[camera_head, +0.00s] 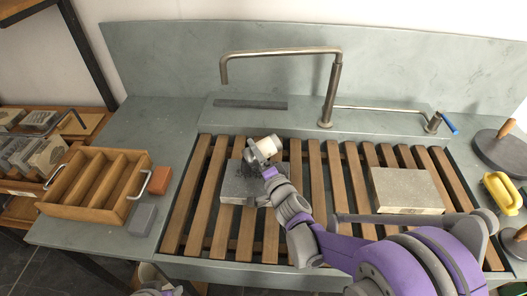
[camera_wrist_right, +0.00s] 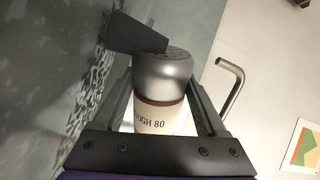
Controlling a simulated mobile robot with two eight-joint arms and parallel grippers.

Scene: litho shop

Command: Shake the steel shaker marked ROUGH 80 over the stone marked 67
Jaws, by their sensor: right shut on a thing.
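My right gripper (camera_head: 262,156) is shut on the steel shaker (camera_head: 267,145), which is tilted well over on its side, above the left stone. In the right wrist view the shaker (camera_wrist_right: 163,85) has a perforated steel top, a brown band and a cream label; "UGH 80" is readable, the rest hidden. Its body sits between the fingers of the right gripper (camera_wrist_right: 160,92). The left stone (camera_head: 236,188) is a grey slab on the slats with dark grit on its top; my gripper partly covers it. No number on it is readable. My left gripper's fingers are not seen.
A paler stone (camera_head: 407,190) lies on the right slats. A tall tap (camera_head: 329,95) stands behind the slatted sink. A wooden divided tray (camera_head: 95,187), an orange block (camera_head: 160,180) and a grey block (camera_head: 142,219) are at left. A yellow-handled tool (camera_head: 501,192) is at right.

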